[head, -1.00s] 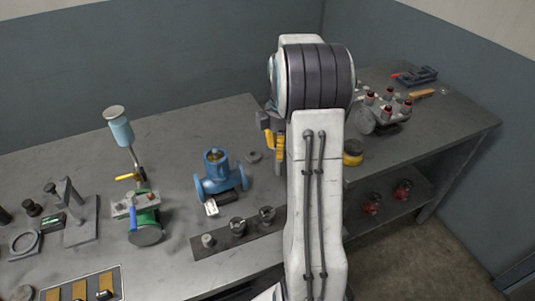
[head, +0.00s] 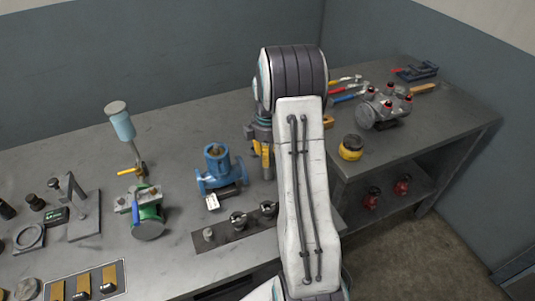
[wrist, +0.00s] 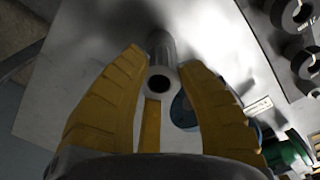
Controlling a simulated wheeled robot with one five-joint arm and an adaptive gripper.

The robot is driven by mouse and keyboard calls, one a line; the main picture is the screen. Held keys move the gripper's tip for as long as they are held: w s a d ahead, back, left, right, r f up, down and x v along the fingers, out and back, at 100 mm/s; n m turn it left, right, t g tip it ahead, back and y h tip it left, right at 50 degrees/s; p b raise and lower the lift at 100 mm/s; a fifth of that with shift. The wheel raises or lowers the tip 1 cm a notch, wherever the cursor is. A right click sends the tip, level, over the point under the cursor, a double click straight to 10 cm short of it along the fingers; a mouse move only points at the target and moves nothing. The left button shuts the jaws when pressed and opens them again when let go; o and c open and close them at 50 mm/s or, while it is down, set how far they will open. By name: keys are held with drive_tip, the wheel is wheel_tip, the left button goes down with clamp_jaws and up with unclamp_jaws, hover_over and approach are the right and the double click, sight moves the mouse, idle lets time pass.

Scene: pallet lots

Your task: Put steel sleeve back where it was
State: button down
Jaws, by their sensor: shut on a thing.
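My gripper (wrist: 160,62) is shut on the steel sleeve (wrist: 162,50), a grey metal tube whose round bore faces the wrist camera. In the head view my gripper (head: 266,160) hangs over the bench, just right of the blue valve body (head: 222,178). In the wrist view the blue valve body (wrist: 183,112) shows partly behind the right finger. The bench top lies beyond the sleeve; I cannot tell whether the sleeve touches it.
A dark strip (head: 222,241) with several round metal parts lies in front of the blue valve. A green valve (head: 150,215) stands left of it. A yellow-black round item (head: 351,147) and a grey part with red caps (head: 384,107) are at right. The bench (head: 180,125) is clear behind.

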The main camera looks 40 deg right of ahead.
drive_tip(key=shift+f, duration=0.15)
drive_tip(key=c, duration=0.9)
unclamp_jaws()
wheel_tip(320, 180, up, 12)
drive_tip(key=f, duration=0.1)
drive_tip(key=s+a+r+m, duration=0.2)
drive_tip(key=s+a+r, duration=0.1)
drive_tip(key=a+r, duration=0.25)
drive_tip(key=shift+s+a+f+m+t, duration=0.15)
drive_tip(key=shift+s+a+m+t, duration=0.75)
drive_tip(key=shift+s+a, duration=2)
drive_tip(key=shift+s+a+f+m+t, duration=0.1)
drive_tip(key=shift+s+a+m+t, duration=0.2)
drive_tip(key=shift+s+a+m, duration=1.9)
drive_tip(key=shift+s+a+f+m+t, duration=0.15)
drive_tip(key=shift+s+a+m+t, duration=0.4)
drive_tip(key=shift+s+a, duration=3)
